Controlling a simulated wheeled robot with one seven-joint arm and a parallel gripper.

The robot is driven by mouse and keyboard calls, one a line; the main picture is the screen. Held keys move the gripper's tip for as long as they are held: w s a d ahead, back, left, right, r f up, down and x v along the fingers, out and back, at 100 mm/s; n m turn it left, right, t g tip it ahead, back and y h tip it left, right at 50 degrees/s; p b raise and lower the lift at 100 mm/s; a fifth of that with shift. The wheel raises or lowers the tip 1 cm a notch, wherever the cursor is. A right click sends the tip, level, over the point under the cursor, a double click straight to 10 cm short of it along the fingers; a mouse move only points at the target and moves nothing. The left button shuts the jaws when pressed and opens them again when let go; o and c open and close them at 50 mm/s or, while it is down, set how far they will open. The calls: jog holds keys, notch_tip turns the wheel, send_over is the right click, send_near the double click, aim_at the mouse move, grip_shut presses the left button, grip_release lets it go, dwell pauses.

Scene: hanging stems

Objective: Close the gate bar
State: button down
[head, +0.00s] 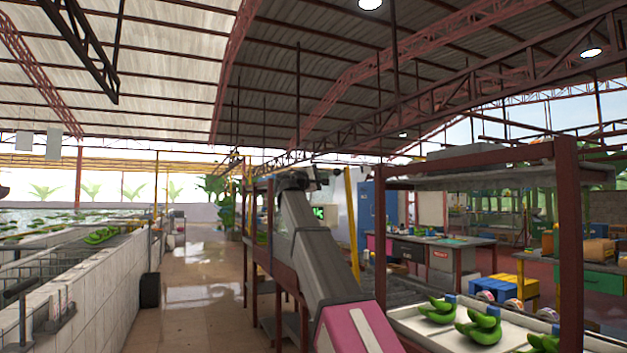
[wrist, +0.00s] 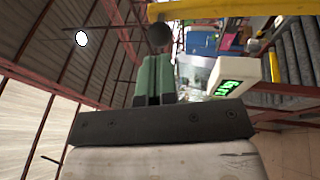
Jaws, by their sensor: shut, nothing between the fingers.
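The gate bar, a yellow bar (head: 352,222), stands nearly upright just right of my arm in the head view. In the wrist view, the yellow bar (wrist: 225,9) crosses the top of the picture, beyond my fingertips. A dark round knob (wrist: 159,36) shows just under its left part; I cannot tell whether it is fixed to the bar. My gripper (wrist: 153,62) is shut, with its green fingers together and nothing between them. The fingertips point towards the knob and look apart from the bar. In the head view my fingers are hidden behind my arm.
A scale with a green display (wrist: 232,88) is right of my fingers in the wrist view. Red posts (head: 569,240) and a white tray (head: 415,325) with green bananas are at the right. A tiled trough wall (head: 95,290) is left; the aisle floor (head: 200,275) is clear.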

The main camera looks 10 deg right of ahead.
aim_at(335, 173)
jog(key=x, duration=0.5)
jog(key=shift+w+d, duration=0.15)
jog(key=shift+d, duration=0.05)
jog(key=w+d+r, duration=0.1)
jog(key=w+d, duration=0.1)
jog(key=d, duration=0.5)
jog(key=shift+w+d+r, duration=0.15)
jog(key=shift+w, duration=0.05)
jog(key=shift+s, duration=0.1)
